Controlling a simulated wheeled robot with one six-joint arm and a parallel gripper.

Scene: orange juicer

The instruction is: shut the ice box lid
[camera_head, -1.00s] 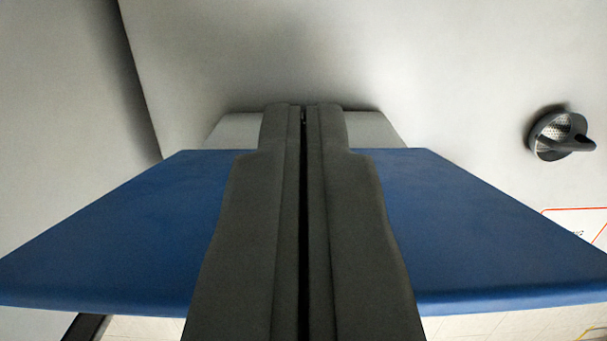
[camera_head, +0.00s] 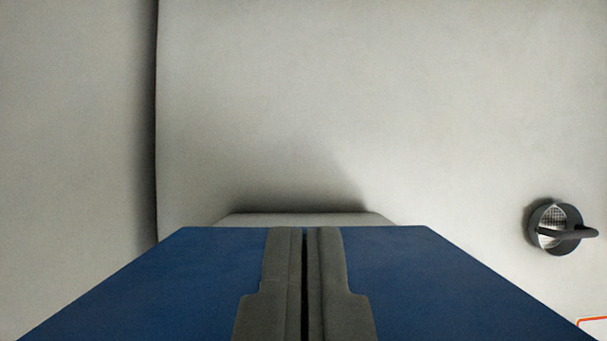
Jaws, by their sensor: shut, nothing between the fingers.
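The ice box lid appears as a blue panel (camera_head: 180,285) across the bottom of the view, wide towards me and narrower at its far edge. A grey strip (camera_head: 245,219), seemingly part of the ice box, shows just beyond that edge. The rest of the box is hidden. My gripper (camera_head: 304,232) is shut and empty, its two dark fingers side by side over the middle of the blue panel, with the tips near its far edge. I cannot tell whether the fingers touch it.
A metal strainer with a dark handle (camera_head: 570,233) lies on the pale surface (camera_head: 400,100) at the right. A dark seam (camera_head: 150,120) runs down the left. The middle of the pale surface is clear. A red-edged white sheet (camera_head: 594,328) shows at lower right.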

